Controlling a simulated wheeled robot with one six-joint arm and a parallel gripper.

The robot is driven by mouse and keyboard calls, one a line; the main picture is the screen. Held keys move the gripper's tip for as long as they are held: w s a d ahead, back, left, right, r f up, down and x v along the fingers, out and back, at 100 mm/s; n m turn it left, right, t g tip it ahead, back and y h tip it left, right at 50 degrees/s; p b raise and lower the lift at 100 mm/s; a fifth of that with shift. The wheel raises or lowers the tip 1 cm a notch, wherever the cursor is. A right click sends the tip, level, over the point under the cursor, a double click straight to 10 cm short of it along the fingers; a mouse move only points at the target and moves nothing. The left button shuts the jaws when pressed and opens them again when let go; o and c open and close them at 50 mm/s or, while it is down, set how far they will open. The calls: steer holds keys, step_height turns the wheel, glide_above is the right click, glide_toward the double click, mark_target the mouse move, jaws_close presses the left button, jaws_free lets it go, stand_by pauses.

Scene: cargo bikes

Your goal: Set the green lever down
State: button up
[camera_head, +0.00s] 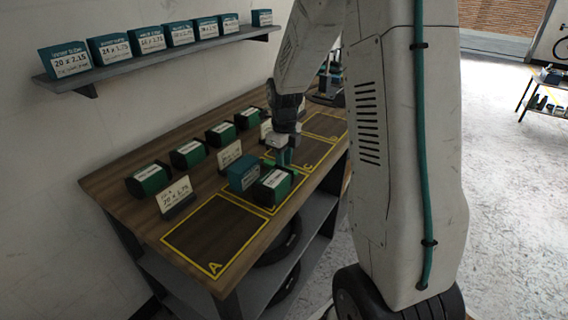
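My gripper (281,145) is above the workbench (128,181), near the line between yellow squares B and C. A small green piece, which looks like the green lever (284,158), shows directly under the fingers and appears held between them. Its lower end is close to the bench top, just behind a dark box with a green side and a white label (274,185). Whether it touches the bench or the box cannot be told. The fingers are small here and partly merge with the green piece.
Yellow-outlined square A (215,236) is bare. A blue-green box (243,172) stands beside the labelled box in square B. Several green boxes line the bench's back, with a size card (177,197) in front. A wall shelf (110,70) holds more boxes.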

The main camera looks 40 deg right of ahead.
step_height(320, 180, up, 10)
steer(key=s+a+r+n, duration=0.6)
steer(key=n, duration=0.1)
steer(key=s+a+n, duration=0.5)
steer(key=s+n, duration=0.5)
steer(key=n, duration=0.2)
steer(key=s+a+r+n+t, duration=0.1)
steer(key=s+a+n, duration=0.4)
steer(key=s+n, duration=0.6)
steer(key=shift+s+a+r+n, duration=0.15)
steer(key=shift+a+n, duration=0.25)
steer(key=shift+n, duration=0.6)
